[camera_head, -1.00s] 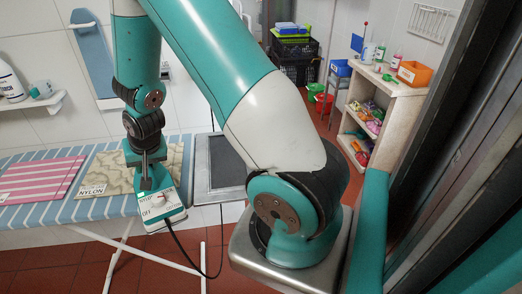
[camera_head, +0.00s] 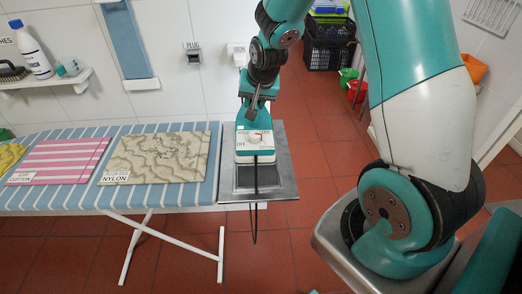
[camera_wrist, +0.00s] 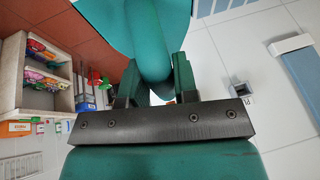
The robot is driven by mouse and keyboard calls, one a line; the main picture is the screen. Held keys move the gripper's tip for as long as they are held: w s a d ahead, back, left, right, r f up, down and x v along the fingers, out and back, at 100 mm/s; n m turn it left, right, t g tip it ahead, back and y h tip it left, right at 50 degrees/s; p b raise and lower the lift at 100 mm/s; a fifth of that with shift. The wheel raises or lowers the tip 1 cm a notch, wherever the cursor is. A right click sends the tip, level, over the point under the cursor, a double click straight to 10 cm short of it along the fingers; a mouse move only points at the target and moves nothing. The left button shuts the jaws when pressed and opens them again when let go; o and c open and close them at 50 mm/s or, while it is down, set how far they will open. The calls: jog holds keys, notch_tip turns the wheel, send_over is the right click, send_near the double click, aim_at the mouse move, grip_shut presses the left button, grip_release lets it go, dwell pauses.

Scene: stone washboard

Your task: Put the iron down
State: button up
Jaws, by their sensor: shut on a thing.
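The iron (camera_head: 254,143) is teal and white with a dial on its white part. In the head view it shows over the dark grey metal plate (camera_head: 284,182) at the right end of the ironing board (camera_head: 85,201). I cannot tell whether it touches the plate. My gripper (camera_head: 252,112) is shut on the iron's handle from above. In the wrist view, my gripper (camera_wrist: 153,88) has the teal iron (camera_wrist: 148,38) between its fingers. The black cord (camera_head: 254,215) hangs down past the plate's front edge. The iron's underside is hidden.
A beige NYLON cloth (camera_head: 160,157) and a pink striped COTTON cloth (camera_head: 60,160) lie on the board, left of the plate. A wall plug (camera_head: 193,56) is behind. A shelf (camera_head: 45,84) holds a white bottle (camera_head: 33,50).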

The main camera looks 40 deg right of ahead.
aim_at(256, 124)
jog(key=r, duration=0.3)
jog(key=w+d+r, duration=0.1)
jog(key=r, duration=0.2)
jog(key=r+p, duration=0.1)
jog(key=r, duration=0.3)
jog(key=shift+w+d, duration=0.15)
jog(key=shift+w, duration=0.05)
notch_tip(256, 124, down, 20)
jog(key=p, duration=0.4)
jog(key=shift+r, duration=0.15)
jog(key=o, duration=1)
jog(key=shift+s, duration=0.1)
jog(key=shift+c, duration=0.2)
